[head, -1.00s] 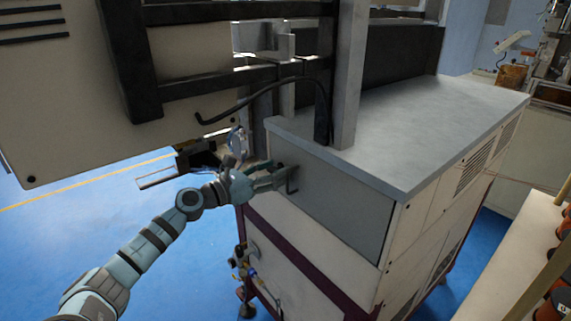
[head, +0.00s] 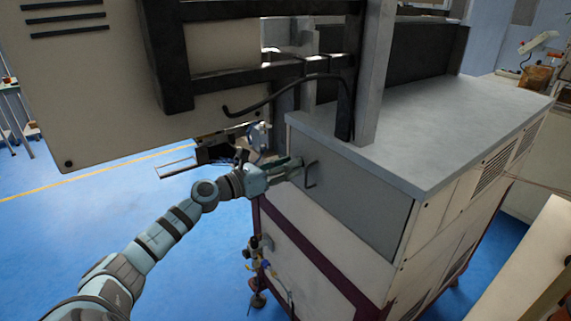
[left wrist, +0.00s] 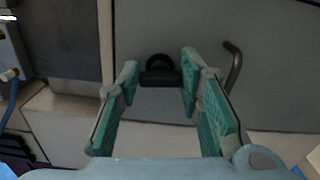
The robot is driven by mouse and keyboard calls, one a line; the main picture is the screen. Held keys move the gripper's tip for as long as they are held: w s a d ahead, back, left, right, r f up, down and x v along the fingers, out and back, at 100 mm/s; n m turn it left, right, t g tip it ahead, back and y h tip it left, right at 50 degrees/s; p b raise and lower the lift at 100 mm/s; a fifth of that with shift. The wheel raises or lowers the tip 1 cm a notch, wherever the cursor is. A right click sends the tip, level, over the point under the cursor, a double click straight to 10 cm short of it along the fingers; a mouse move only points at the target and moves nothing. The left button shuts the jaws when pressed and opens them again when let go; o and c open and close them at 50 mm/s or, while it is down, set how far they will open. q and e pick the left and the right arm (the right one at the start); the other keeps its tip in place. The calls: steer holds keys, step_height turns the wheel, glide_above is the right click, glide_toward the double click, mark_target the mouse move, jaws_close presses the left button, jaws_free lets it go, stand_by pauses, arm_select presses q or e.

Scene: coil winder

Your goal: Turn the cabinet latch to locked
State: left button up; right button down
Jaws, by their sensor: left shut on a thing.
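The latch (left wrist: 160,74) is a small black knob with a flat bar and rounded top on the grey cabinet panel (head: 352,200). In the left wrist view it sits between the green finger pads of my left gripper (left wrist: 160,66), its bar lying level across the picture. My left gripper (head: 293,168) is shut on the latch at the panel's upper left. In the head view the fingers hide the latch. My right gripper is in neither view.
A dark bent bar handle (head: 311,175) stands out from the panel just right of my left gripper; it also shows in the left wrist view (left wrist: 233,66). A black frame (head: 345,75) and a thin curved rod (head: 262,99) are above the gripper.

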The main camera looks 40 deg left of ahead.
arm_select(q)
steer(key=shift+w+a+f+n+p, duration=0.15)
steer(key=shift+n+p, duration=2.45)
steer(key=shift+n, duration=1.45)
steer(key=shift+a+n+p, duration=0.1)
steer(key=shift+n+p, duration=2.45)
steer(key=shift+n, duration=1.5)
